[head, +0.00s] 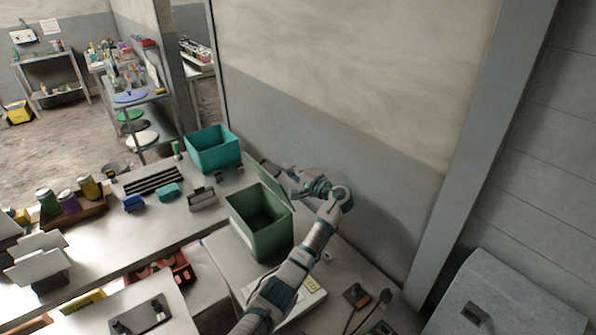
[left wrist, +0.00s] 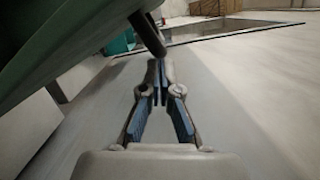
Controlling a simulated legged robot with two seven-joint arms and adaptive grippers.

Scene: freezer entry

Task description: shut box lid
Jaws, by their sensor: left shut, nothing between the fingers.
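A dark green box (head: 259,236) stands on the bench with its top open, and the inside looks empty. Its green lid (head: 272,182) is raised at the far side, tilted up from the box. My left gripper (head: 297,190) is just to the right of the lid, near the wall, with its fingers toward the lid. In the left wrist view its fingers (left wrist: 160,88) are closed together with nothing between them. A dark green panel, likely the lid (left wrist: 75,35), slants across the upper left there. I cannot tell whether the gripper touches it. My right gripper is not in view.
An open teal box (head: 212,152) stands behind the green box. A grey clip-like object (head: 202,198) and blue items lie to the left. The wall (head: 350,150) is close behind my left arm. Small devices with cables (head: 357,295) lie at the right.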

